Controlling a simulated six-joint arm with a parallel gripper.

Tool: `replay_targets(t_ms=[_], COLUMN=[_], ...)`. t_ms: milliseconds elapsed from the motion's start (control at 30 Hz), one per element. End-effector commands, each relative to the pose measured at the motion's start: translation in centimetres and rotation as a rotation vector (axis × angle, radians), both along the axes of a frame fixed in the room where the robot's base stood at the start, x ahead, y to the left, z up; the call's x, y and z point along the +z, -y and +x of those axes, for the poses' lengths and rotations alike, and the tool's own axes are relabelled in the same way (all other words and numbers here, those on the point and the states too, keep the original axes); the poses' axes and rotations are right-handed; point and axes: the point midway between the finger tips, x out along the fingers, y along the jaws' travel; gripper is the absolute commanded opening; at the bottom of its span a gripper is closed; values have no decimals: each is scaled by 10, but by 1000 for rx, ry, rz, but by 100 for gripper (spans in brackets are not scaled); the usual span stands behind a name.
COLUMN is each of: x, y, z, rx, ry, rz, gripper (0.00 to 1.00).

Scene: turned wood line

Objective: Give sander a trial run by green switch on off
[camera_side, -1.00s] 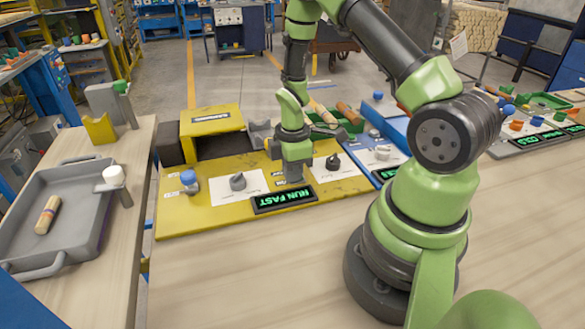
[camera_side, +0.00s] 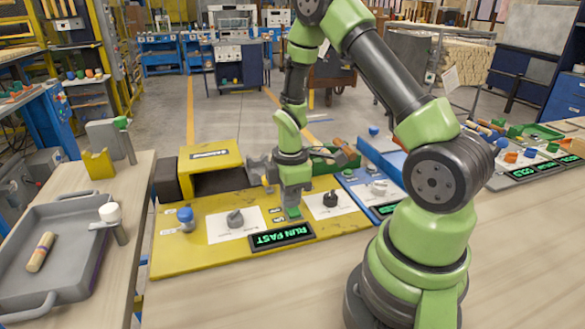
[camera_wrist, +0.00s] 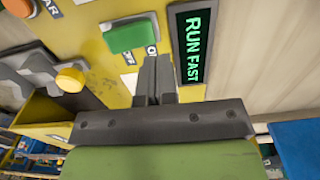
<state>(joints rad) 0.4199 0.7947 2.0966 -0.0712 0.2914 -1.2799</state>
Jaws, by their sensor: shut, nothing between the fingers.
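The green switch (camera_wrist: 131,36) sits on the yellow panel (camera_side: 170,258), beside the black display (camera_side: 282,237) that reads RUN FAST. In the side view a little of the green switch (camera_side: 293,212) shows just below my gripper (camera_side: 296,203). In the wrist view my gripper (camera_wrist: 157,62) is shut and empty, its tips close to the switch's near edge. I cannot tell whether they touch it. The labels by the switch are partly hidden, so its on or off position is unclear. The display also shows in the wrist view (camera_wrist: 190,47).
The panel also carries a blue knob (camera_side: 185,215), a grey dial (camera_side: 235,219) and a dark dial (camera_side: 331,199). A yellow housing (camera_side: 211,158) stands behind. A grey tray (camera_side: 75,215) with a wooden piece (camera_side: 40,251) lies left. The front bench is clear.

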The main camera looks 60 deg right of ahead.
Motion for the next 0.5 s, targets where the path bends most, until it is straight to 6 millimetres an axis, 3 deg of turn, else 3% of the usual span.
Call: replay_targets(t_ms=[500], x=[101], y=[-12], z=[-12], rx=[2], ry=[6], rz=[-2], gripper=[0])
